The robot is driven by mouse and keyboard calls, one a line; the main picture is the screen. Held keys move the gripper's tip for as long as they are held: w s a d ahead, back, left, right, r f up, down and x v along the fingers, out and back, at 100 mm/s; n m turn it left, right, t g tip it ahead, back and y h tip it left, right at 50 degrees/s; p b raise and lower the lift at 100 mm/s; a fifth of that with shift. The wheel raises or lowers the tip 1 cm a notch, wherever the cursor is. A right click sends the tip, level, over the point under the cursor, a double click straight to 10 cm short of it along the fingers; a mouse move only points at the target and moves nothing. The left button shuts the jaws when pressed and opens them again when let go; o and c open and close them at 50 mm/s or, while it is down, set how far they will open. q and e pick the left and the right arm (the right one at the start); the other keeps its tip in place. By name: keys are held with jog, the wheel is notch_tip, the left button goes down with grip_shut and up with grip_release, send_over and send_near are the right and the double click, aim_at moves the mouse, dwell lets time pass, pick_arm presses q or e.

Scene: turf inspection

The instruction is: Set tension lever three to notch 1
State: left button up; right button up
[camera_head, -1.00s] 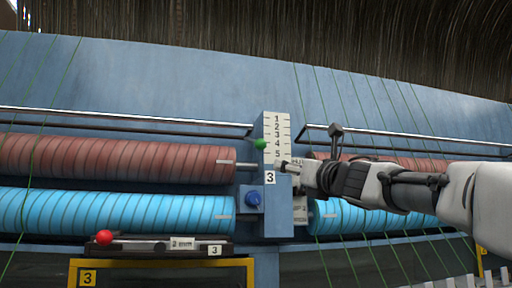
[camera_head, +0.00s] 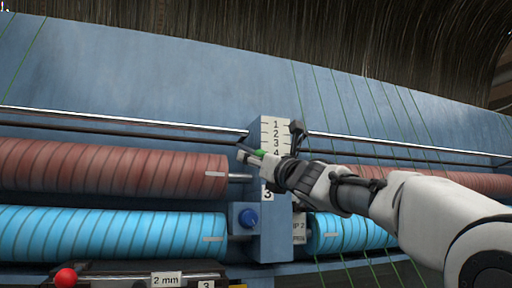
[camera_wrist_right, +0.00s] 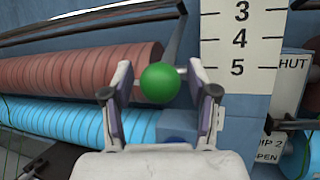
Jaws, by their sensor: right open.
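The tension lever's green ball knob (camera_head: 258,153) is left of the white scale plate (camera_head: 276,135), about level with mark 4 in the head view. A tag with 3 (camera_head: 267,194) is below the plate. My right gripper (camera_head: 252,156) reaches the knob from the right. In the right wrist view, the green knob (camera_wrist_right: 160,83) sits between the open fingers of my right gripper (camera_wrist_right: 160,95), with a small gap showing on each side. The scale plate (camera_wrist_right: 239,58) there shows 3, 4 and 5. The lever's stem is hidden. My left gripper is not in view.
A blue knob (camera_head: 248,217) is below the scale. Red-brown rollers (camera_head: 110,168) and bright blue rollers (camera_head: 110,232) run to both sides. A metal rail (camera_head: 120,122) runs above. A red ball (camera_head: 66,277) is at the bottom left. Thin green strands cross the machine.

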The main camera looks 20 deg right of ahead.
jog(key=shift+s+d+r, duration=0.3)
jog(key=shift+s+d, duration=0.1)
jog(key=shift+s, duration=0.3)
jog(key=shift+s+r, duration=0.1)
jog(key=shift+s, duration=0.2)
jog(key=c, duration=0.4)
grip_shut()
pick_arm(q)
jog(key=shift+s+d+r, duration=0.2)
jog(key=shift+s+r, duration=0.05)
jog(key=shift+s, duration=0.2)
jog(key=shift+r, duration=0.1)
pick_arm(e)
jog(key=shift+r, duration=0.1)
